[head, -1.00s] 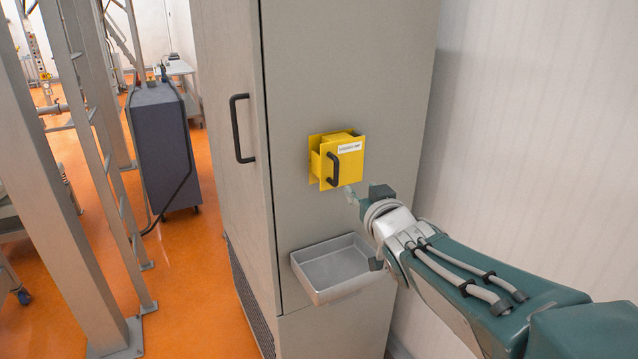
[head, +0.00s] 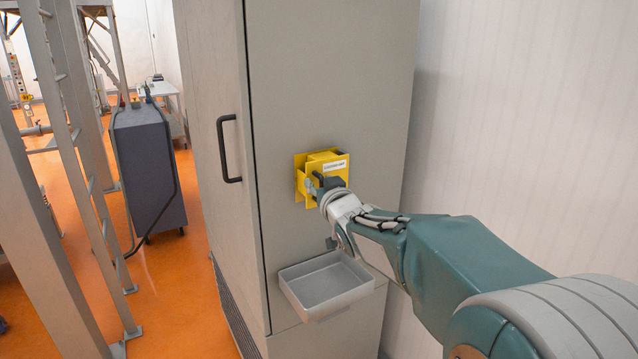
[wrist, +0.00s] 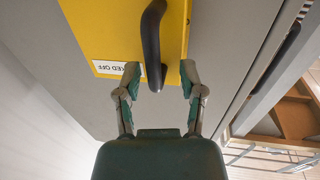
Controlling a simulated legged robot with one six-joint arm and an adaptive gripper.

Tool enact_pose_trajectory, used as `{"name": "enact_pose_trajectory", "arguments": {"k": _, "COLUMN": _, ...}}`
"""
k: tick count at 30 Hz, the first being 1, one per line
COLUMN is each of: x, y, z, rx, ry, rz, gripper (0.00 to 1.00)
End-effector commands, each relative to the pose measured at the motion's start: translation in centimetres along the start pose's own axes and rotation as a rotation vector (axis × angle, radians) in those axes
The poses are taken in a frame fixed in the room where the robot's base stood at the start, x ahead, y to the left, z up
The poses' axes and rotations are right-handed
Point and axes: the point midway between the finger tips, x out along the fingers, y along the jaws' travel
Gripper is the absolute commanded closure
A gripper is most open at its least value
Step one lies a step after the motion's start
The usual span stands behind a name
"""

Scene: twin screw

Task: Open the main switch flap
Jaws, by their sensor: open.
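The yellow main switch flap (head: 325,164) is on the front of a grey cabinet and carries a white label. In the wrist view the flap (wrist: 108,30) appears upside down, with a black curved handle (wrist: 151,40) on it. My gripper (wrist: 158,82) is open, with one finger on each side of the handle's near end. Whether either finger touches the handle cannot be told. In the head view my gripper (head: 322,186) is in front of the flap and hides the handle and part of the flap.
A grey tray (head: 327,287) juts out from the cabinet (head: 335,80) below the flap. A black door handle (head: 222,150) is to the left. A white wall (head: 500,120) is close on the right. Metal posts and a dark cart (head: 148,165) stand at the left.

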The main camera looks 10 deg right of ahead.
Motion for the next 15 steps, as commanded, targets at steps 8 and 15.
{"name": "enact_pose_trajectory", "arguments": {"k": 8, "x": 0.36, "y": 0.03, "z": -0.01, "rx": 0.000, "ry": 0.000, "rz": 0.001, "gripper": 0.49}}
{"name": "enact_pose_trajectory", "arguments": {"k": 15, "x": 0.35, "y": 0.03, "z": -0.04, "rx": 0.000, "ry": 0.001, "rz": 0.001, "gripper": 1.00}}
